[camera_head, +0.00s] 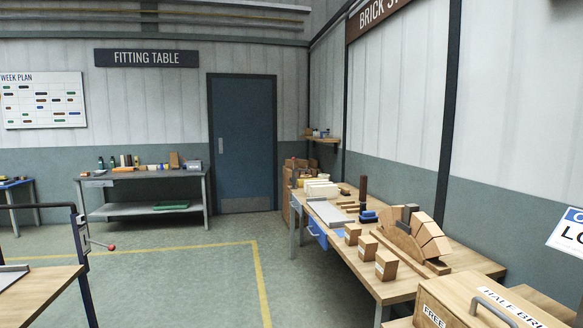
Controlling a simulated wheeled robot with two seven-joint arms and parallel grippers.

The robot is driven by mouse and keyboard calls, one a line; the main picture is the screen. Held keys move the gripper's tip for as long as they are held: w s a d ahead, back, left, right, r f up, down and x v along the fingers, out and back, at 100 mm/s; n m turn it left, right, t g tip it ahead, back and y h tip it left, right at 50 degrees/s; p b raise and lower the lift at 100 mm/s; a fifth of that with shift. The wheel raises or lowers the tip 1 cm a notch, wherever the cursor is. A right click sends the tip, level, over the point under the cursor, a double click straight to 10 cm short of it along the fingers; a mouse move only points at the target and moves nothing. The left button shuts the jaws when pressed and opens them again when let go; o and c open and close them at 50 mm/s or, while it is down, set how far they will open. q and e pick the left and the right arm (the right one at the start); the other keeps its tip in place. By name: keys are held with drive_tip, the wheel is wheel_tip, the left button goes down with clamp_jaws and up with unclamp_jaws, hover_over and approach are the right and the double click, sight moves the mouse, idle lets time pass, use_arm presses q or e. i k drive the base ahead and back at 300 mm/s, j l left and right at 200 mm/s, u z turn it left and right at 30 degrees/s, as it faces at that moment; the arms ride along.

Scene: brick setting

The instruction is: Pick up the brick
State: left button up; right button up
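Neither of my grippers shows in the head view. Several brick-like blocks stand on the wooden workbench (455,264) at the right. A tan block (386,265) stands near its front edge, with a second tan block (367,247) and a third (352,233) behind it. Beside them, tan and dark blocks (428,236) sit along a curved wooden form (399,240). I cannot tell which block is the task's brick.
A wooden box (455,305) with a handle stands at the lower right. A table corner (35,300) juts in at the lower left. A fitting table (145,188) and a blue door (243,145) are at the back. The floor (190,285) between is clear.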

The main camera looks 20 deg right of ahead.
sight(289, 163)
drive_tip(key=i+z, duration=0.2)
drive_tip(key=i, duration=1)
drive_tip(key=i+l+z, duration=0.1)
drive_tip(key=i, duration=4.4)
drive_tip(key=i+z, duration=0.15)
drive_tip(key=i, duration=2.1)
drive_tip(key=i+z, duration=0.45)
drive_tip(key=i+j+z, duration=0.25)
drive_tip(key=i+z, duration=0.2)
drive_tip(key=i, duration=0.15)
drive_tip(key=i+j+z, duration=0.45)
drive_tip(key=i+l, duration=0.1)
